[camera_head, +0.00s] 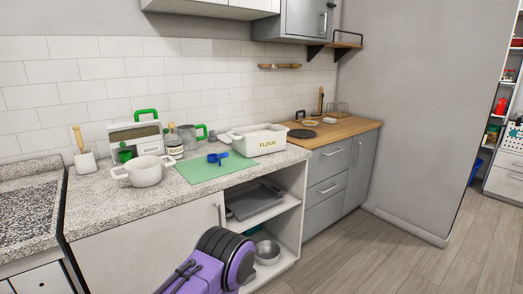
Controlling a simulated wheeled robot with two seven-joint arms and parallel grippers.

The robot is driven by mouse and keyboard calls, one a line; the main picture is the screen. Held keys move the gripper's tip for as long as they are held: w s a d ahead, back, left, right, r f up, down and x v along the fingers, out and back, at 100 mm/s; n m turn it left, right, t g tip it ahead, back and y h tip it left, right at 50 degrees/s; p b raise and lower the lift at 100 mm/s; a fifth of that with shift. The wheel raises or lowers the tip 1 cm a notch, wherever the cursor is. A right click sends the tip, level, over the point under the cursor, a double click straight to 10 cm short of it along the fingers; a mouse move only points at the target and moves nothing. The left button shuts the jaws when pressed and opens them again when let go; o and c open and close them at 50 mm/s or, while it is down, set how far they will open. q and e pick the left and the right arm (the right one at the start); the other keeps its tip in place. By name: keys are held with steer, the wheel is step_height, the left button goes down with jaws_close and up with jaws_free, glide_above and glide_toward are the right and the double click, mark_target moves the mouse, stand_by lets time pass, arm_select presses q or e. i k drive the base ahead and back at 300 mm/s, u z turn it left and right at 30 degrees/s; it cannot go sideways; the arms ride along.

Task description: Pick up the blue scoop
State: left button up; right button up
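The blue scoop (217,158) lies on a green mat (200,174) on the speckled countertop, near the mat's back edge. Nothing covers the scoop and no gripper is near it. A purple and black link of one of my arms shows at the bottom centre, in front of the counter. Neither of my grippers shows in this view.
A white pot (146,173) stands left of the mat. A sugar jar (174,147) and a glass jug (188,136) stand behind it. Open shelves (262,213) below hold trays and a metal bowl (267,252).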

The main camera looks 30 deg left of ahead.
mark_target(211, 158)
steer(key=i, duration=1.85)
steer(key=u, duration=1.5)
